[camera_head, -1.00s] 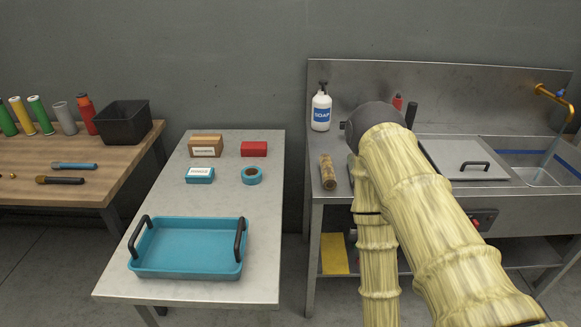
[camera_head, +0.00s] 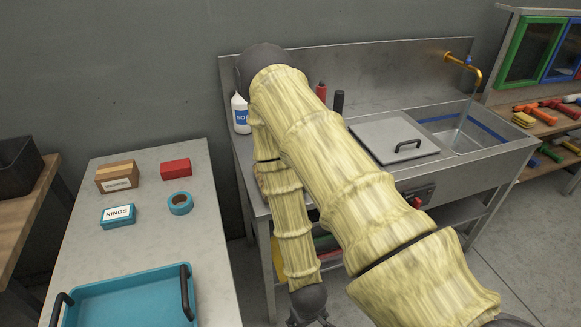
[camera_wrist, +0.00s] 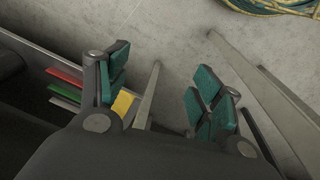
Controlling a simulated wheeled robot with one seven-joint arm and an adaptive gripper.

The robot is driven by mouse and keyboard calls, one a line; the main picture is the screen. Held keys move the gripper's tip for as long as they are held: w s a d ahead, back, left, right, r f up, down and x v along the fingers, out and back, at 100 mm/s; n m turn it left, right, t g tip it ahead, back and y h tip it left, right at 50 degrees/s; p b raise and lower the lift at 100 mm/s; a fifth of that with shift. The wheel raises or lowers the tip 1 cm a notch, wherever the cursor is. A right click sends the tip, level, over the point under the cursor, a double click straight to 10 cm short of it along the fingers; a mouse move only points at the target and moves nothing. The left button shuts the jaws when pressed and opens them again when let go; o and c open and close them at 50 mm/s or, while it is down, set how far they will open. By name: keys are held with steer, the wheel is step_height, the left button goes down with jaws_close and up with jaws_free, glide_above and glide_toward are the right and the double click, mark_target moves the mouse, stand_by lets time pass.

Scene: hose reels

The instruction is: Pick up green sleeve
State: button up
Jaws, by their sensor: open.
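I cannot make out a thing that is surely the green sleeve in the current views. A flat green item (camera_wrist: 63,91) lies between a red strip and a pale strip on a low shelf at the left of the wrist view. A bit of green (camera_head: 325,243) also shows under the sink bench in the head view, partly hidden by my arm. My gripper (camera_wrist: 160,92) is open and empty, its teal pads apart, above the grey floor. In the head view my gripper (camera_head: 311,321) is low at the bottom edge, in front of the sink bench.
The steel sink bench (camera_head: 400,165) stands behind my arm. A grey table (camera_head: 75,235) with a teal tray (camera_head: 130,300) is at the left. A coiled hose (camera_wrist: 275,6) lies at the wrist view's top right. A shelf with tools (camera_head: 545,110) stands far right.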

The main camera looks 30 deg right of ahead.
steer(key=w+d+r+m+t+p, duration=0.1)
steer(key=w+d+r+p, duration=0.1)
steer(key=w+d+r, duration=0.3)
steer(key=w+d+r+m+t+p, duration=0.1)
steer(key=w+d+r, duration=0.5)
steer(key=w+r, duration=0.7)
steer(key=w+d+r+t+p, duration=0.1)
steer(key=w+d+r+p, duration=0.2)
steer(key=w+r, duration=0.7)
steer(key=shift+w+d+r+m+p, duration=0.15)
steer(key=shift+d+r, duration=0.25)
steer(key=shift+r, duration=0.5)
steer(key=shift+s+d+r+m+p, duration=0.1)
steer(key=shift+d+r, duration=0.3)
steer(key=shift+r, duration=0.55)
steer(key=shift+w+d+r+m+p, duration=0.15)
steer(key=shift+d+r, duration=0.25)
steer(key=shift+r, duration=0.5)
steer(key=shift+x, duration=2.65)
steer(key=shift+a+x, duration=0.15)
steer(key=shift+x, duration=0.6)
steer(key=shift+a+x, duration=0.1)
steer(key=shift+x, duration=0.6)
steer(key=shift+w+p+x, duration=0.2)
steer(key=shift+p+x, duration=0.2)
steer(key=shift+x, duration=0.85)
steer(key=shift+r, duration=0.1)
steer(key=c, duration=1.1)
steer(key=shift+r, duration=0.15)
